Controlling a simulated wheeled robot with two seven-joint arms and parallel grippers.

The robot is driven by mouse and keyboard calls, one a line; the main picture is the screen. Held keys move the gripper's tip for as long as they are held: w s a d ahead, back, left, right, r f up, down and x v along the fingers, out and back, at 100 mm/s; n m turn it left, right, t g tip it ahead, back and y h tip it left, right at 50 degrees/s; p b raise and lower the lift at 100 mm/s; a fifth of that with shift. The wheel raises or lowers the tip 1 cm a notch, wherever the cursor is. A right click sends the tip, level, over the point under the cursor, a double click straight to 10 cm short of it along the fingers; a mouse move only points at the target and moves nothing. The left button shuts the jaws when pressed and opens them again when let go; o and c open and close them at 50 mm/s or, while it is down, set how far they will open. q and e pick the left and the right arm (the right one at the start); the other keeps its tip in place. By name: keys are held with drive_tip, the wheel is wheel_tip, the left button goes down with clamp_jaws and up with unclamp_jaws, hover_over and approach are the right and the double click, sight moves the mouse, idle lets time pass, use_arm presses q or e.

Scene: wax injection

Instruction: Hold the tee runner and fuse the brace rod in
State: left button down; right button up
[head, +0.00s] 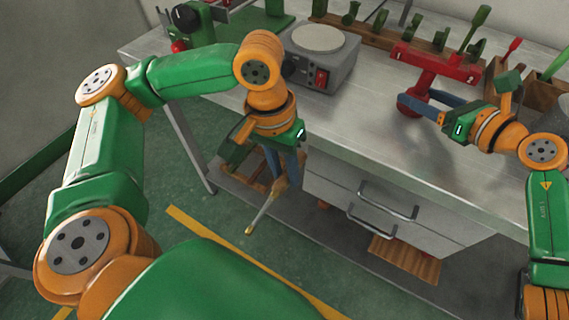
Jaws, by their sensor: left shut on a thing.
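The red tee runner (428,64) is on the bench at the right, with a long crossbar, a stem and a round red foot. My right gripper (417,95) is low beside its stem and foot. Its blue fingers look spread, one on each side of the stem; I cannot tell whether they touch it. My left gripper (287,180) points down in front of the bench's front edge, its blue fingers shut on a thin tan rod (264,209) that looks like the brace rod. The rod slants down to the left over the floor, its upper end partly hidden by the fingers.
A grey heating unit (322,62) with a round pale plate stands behind my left gripper. A wooden rack (360,30) with green pieces runs along the back. Drawers with metal handles (385,204) are under the bench (350,135). Its front middle top is clear.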

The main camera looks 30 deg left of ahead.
drive_tip(key=c, duration=0.4)
drive_tip(key=shift+o, duration=0.2)
drive_tip(key=o, duration=1.1)
drive_tip(key=shift+c, duration=0.2)
